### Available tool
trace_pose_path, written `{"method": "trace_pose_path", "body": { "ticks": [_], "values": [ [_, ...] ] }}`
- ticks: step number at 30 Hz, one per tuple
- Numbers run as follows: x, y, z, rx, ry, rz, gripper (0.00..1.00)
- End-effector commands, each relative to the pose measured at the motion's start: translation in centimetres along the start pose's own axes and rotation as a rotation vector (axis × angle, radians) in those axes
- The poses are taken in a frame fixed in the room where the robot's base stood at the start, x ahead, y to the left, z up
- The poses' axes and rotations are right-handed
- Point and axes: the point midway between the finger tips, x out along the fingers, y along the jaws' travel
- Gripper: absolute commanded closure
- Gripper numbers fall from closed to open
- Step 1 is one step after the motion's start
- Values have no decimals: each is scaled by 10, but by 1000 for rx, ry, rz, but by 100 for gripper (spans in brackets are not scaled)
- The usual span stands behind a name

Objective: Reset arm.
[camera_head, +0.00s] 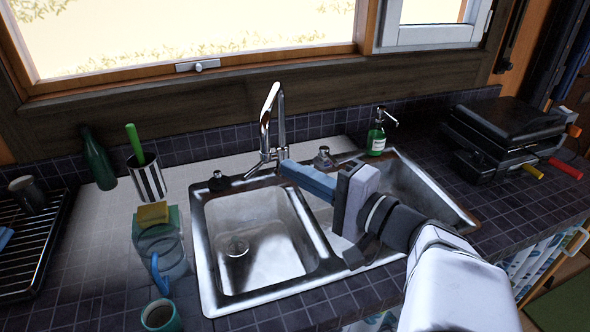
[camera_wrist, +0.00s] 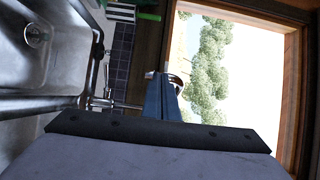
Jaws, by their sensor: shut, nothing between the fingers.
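My arm reaches in from the lower right in the head view. My gripper (camera_head: 290,168) is over the sink divider, pointing left toward the faucet. Its blue fingers lie together with nothing between them. In the wrist view the shut fingers (camera_wrist: 161,98) point toward the faucet and the window. The metal faucet (camera_head: 270,125) stands upright behind the double sink (camera_head: 204,250). I cannot tell how much room there is between the fingertips and the faucet.
A green bottle (camera_head: 97,160), a striped cup (camera_head: 148,180), a glass jug (camera_head: 165,255) and a teal mug (camera_head: 161,316) stand left of the sink. A soap bottle (camera_head: 377,138) stands behind it. A black grill (camera_head: 510,125) is at right. The left basin is empty.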

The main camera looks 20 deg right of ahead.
Motion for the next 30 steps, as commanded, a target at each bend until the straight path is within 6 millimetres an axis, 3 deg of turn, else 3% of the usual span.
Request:
{"method": "trace_pose_path", "body": {
  "ticks": [11, 14, 19, 24, 30],
  "values": [
    [4, 1, 9, 11, -32, 41, 100],
    [10, 8, 26, 30, -93, 123, 100],
    [10, 31, 74, 52, -262, 379, 100],
    [-18, 56, 121, -3, -450, 708, 100],
    [-69, 67, 139, -200, -627, 1057, 100]
  ]
}}
